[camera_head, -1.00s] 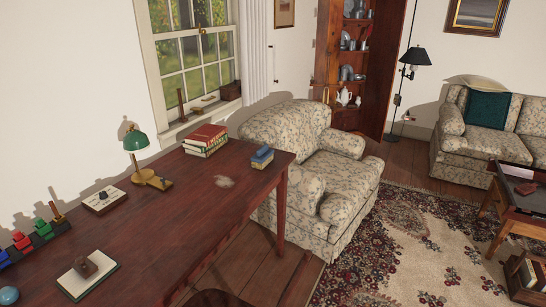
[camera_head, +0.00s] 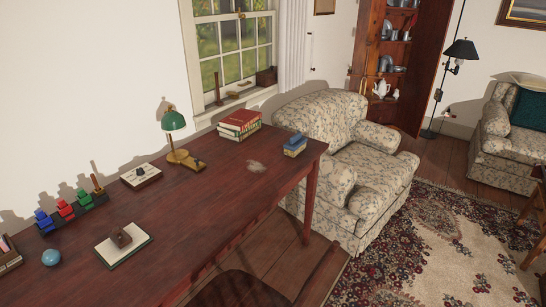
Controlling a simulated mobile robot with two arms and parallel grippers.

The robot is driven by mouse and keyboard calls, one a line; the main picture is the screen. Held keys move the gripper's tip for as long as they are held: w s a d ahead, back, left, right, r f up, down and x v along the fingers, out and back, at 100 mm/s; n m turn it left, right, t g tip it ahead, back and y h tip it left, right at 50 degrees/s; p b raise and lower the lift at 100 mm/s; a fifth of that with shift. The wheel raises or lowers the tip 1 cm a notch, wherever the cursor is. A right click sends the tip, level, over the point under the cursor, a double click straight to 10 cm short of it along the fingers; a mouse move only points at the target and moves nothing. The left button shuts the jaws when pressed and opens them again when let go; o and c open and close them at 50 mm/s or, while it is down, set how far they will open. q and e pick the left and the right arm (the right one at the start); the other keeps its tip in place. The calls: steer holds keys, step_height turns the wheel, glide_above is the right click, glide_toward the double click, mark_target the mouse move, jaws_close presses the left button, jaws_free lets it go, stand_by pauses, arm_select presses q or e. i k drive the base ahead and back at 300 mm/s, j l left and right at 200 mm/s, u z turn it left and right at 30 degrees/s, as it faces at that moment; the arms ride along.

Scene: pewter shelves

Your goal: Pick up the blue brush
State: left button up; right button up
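I cannot clearly make out a brush. A small blue-and-tan item (camera_head: 295,146) lies at the far right end of the dark red-brown desk (camera_head: 215,205); it could be small stacked books or a brush. A blue piece (camera_head: 43,220) stands at the left end of a dark rack (camera_head: 75,216) on the desk, beside red and green pieces; its exact kind is too small to tell. Neither of my grippers is in view.
A chair (camera_head: 240,288) stands at the front edge. A floral armchair (camera_head: 365,175) stands beyond the desk.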

mark_target(297, 143)
steer(key=i+l, duration=0.2)
steer(key=l, duration=0.15)
steer(key=i+l+u, duration=0.1)
steer(key=l, duration=0.3)
steer(key=i+l+u, duration=0.1)
steer(key=i+l, duration=0.35)
steer(key=l, duration=0.3)
steer(key=i+l+u, duration=0.1)
steer(key=l, duration=0.3)
